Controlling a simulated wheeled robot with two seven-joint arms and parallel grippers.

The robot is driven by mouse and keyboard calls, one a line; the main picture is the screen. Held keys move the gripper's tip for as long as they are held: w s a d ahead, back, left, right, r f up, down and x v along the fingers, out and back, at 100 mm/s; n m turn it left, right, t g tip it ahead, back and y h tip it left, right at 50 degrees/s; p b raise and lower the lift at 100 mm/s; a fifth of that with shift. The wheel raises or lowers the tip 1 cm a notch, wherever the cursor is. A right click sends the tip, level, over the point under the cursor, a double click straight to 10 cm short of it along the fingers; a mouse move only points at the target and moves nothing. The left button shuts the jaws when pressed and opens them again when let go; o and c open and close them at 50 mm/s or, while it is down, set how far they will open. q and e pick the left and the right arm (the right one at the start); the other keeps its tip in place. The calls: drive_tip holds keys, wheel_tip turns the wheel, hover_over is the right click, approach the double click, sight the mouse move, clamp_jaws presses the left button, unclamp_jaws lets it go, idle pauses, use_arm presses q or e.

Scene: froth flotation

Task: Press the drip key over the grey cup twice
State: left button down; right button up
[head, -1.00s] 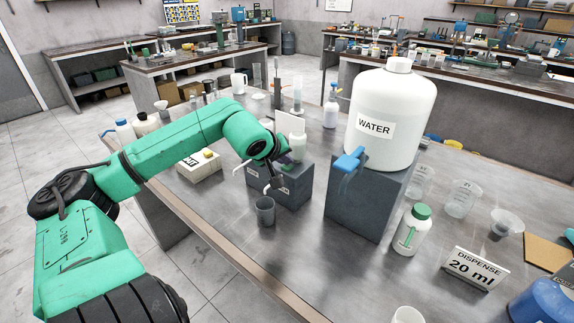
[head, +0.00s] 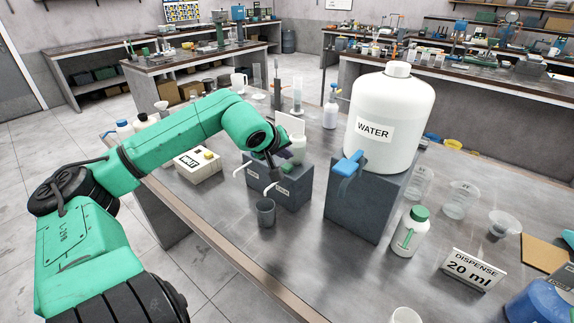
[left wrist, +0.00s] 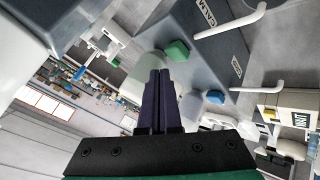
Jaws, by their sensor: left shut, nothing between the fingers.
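The grey cup (head: 265,214) stands upright on the bench, below the right spout (head: 270,188) of a dark drip box (head: 293,194). In the left wrist view, a green key (left wrist: 177,50) is on the box beside the CALM label, and a blue key (left wrist: 215,97) is by the other spout. My left gripper (head: 273,168) is shut and empty, just above the box. Its fingers (left wrist: 157,88) point toward the box in the wrist view, beside the green key; I cannot tell whether they touch anything. The cup is not visible there. My right gripper is not in view.
A large WATER jug (head: 398,110) on a dark block (head: 365,205) with a blue tap stands right of the box. A white WAIT box (head: 198,164) sits at left.

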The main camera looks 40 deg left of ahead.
sight(286, 168)
use_arm(q)
wheel_tip(286, 168, up, 4)
drive_tip(key=shift+r+p, duration=0.25)
drive_tip(key=shift+p, duration=0.7)
drive_tip(key=shift+f, duration=0.15)
